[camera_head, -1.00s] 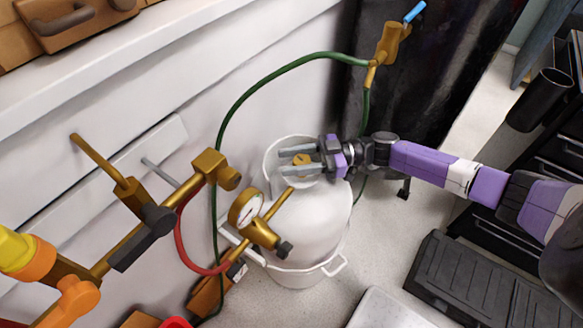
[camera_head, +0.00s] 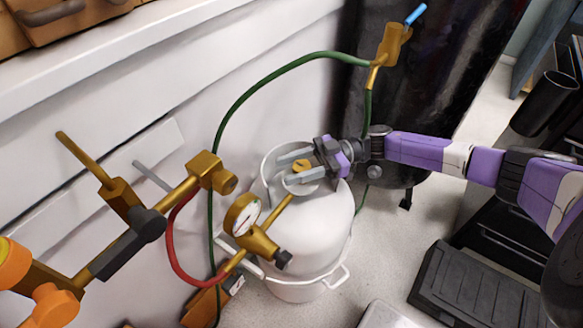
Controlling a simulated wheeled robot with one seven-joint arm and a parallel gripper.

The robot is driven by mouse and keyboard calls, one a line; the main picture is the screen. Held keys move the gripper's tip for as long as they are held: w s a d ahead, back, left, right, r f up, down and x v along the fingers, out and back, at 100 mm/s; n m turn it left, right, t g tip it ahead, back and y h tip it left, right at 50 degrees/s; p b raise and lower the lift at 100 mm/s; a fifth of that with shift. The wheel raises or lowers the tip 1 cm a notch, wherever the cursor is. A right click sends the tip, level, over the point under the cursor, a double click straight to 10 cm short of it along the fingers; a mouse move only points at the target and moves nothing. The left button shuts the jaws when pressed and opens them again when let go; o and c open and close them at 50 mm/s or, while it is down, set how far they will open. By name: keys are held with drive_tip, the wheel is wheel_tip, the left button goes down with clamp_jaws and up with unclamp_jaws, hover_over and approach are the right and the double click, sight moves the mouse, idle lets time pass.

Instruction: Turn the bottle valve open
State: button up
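The bottle is a white gas cylinder (camera_head: 318,228) standing on the floor beside the white wall, with a round collar (camera_head: 266,165) on top. The brass valve (camera_head: 301,165) sits inside the collar. My gripper (camera_head: 288,168) reaches in from the right over the collar. Its two grey fingers are apart, one on the far side and one on the near side of the valve. I cannot tell whether either finger touches the valve.
A brass pressure gauge (camera_head: 243,214) and regulator stand just left of the bottle. A green hose (camera_head: 245,100) arches behind it, and a red hose (camera_head: 170,245) hangs at left. A black case (camera_head: 470,290) lies on the floor at right.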

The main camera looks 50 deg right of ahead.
drive_tip(key=shift+o, duration=1.4)
drive_tip(key=shift+d, duration=0.1)
drive_tip(key=v, duration=0.6)
drive_tip(key=shift+s+d+b, duration=0.25)
drive_tip(key=shift+d+b, duration=0.05)
drive_tip(key=shift+s+d, duration=0.25)
drive_tip(key=shift+d, duration=0.1)
